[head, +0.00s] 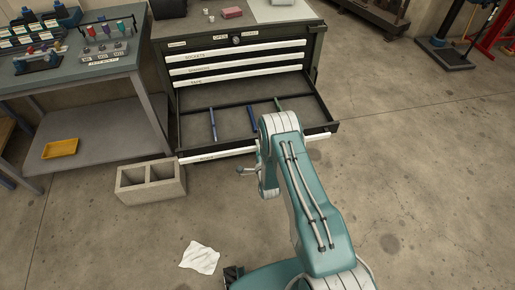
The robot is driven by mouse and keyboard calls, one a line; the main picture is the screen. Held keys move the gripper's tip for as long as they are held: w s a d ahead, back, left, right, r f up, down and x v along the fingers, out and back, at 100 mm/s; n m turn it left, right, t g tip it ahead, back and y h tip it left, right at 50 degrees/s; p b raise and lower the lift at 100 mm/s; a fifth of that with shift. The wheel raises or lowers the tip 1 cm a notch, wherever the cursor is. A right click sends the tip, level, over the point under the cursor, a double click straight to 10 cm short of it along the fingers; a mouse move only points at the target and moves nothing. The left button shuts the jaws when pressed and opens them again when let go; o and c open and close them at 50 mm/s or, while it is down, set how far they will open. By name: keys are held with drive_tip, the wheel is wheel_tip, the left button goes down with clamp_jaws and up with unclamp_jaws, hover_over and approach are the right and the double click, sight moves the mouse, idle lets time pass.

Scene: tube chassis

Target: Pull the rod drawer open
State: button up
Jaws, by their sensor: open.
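The dark tool cabinet (168,62) has its lowest visible drawer (190,130) pulled well out. The drawer's white front strip (215,153) bears a small label too small to read surely. Inside lie a blue rod (213,125), a dark blue rod (252,118) and a green rod (278,104). My gripper (246,171) is open, at the front of the drawer near the middle of the strip. My arm hides part of the gripper and strip, so I cannot tell whether they touch.
A concrete block (150,182) stands on the floor near the drawer's left front corner. A workbench (80,65) with a lower shelf is at the left. A white cloth (200,257) lies on the floor. The floor at the right (430,150) is clear.

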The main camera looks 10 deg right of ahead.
drive_tip(key=s, duration=1.2)
drive_tip(key=shift+w, duration=0.1)
drive_tip(key=w+r+n+g, duration=0.35)
drive_tip(key=w+r, duration=0.55)
drive_tip(key=r, duration=0.4)
wheel_tip(320, 180, up, 16)
drive_tip(key=s+r+n+g, duration=0.1)
drive_tip(key=s+n+g, duration=0.2)
drive_tip(key=n, duration=0.3)
drive_tip(key=s+r+n+g, duration=0.3)
drive_tip(key=s+r+n, duration=0.1)
drive_tip(key=s+r, duration=0.85)
drive_tip(key=s+r+n+g, duration=0.2)
drive_tip(key=s+n+g, duration=0.1)
drive_tip(key=s, duration=1.5)
drive_tip(key=shift+s+r+n, duration=0.2)
drive_tip(key=shift+s+n, duration=0.15)
drive_tip(key=shift+n, duration=0.4)
